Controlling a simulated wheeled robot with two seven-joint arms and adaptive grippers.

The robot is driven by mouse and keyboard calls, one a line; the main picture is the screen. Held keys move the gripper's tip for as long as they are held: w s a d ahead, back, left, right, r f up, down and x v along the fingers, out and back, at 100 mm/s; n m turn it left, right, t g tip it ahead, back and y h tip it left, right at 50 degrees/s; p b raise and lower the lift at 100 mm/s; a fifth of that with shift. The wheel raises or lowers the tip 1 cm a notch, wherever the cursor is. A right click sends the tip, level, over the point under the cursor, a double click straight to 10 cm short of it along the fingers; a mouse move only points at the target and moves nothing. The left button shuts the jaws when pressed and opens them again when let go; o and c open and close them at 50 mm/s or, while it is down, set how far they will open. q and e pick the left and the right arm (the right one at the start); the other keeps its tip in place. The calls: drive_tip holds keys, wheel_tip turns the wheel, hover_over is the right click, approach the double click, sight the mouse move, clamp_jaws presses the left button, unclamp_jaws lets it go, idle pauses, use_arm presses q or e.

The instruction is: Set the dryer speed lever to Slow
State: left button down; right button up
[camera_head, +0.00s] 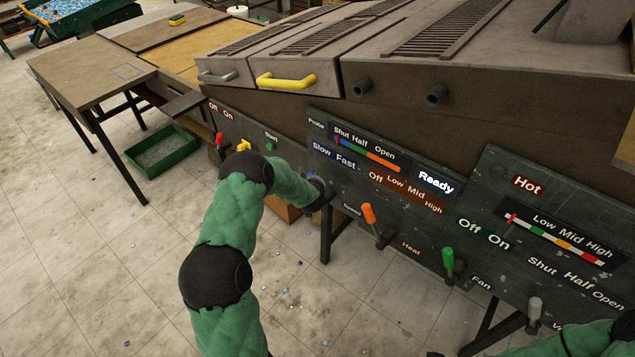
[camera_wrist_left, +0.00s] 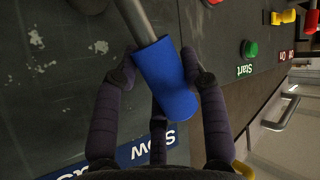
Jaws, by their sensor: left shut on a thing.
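The dryer speed lever has a blue handle (camera_wrist_left: 165,78) on a grey metal rod (camera_wrist_left: 133,20) and shows in the left wrist view. My left gripper (camera_wrist_left: 160,85) is shut around the blue handle, with dark fingers on both sides. The rod and handle slant from upper left to lower right in that view. The blue Slow label (camera_wrist_left: 148,148) lies below the handle, partly cut off by my gripper. In the head view the Slow/Fast label (camera_head: 333,155) is on the middle panel; my left gripper (camera_head: 320,190) is at its lower left and hides the lever.
An orange-handled lever (camera_head: 368,213), a green-handled lever (camera_head: 447,257) and a grey-handled lever (camera_head: 535,305) stand to the right. A red lever (camera_head: 220,139) and green Start button (camera_head: 268,147) are on the left panel. My right arm shows at the lower right edge.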

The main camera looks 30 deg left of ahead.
use_arm(q)
drive_tip(key=shift+a+h, duration=0.3)
drive_tip(key=c, duration=0.6)
unclamp_jaws()
drive_tip(key=shift+w+f, duration=0.1)
drive_tip(key=shift+f, duration=0.05)
drive_tip(key=shift+c, duration=0.2)
drive_tip(key=v, duration=1.2)
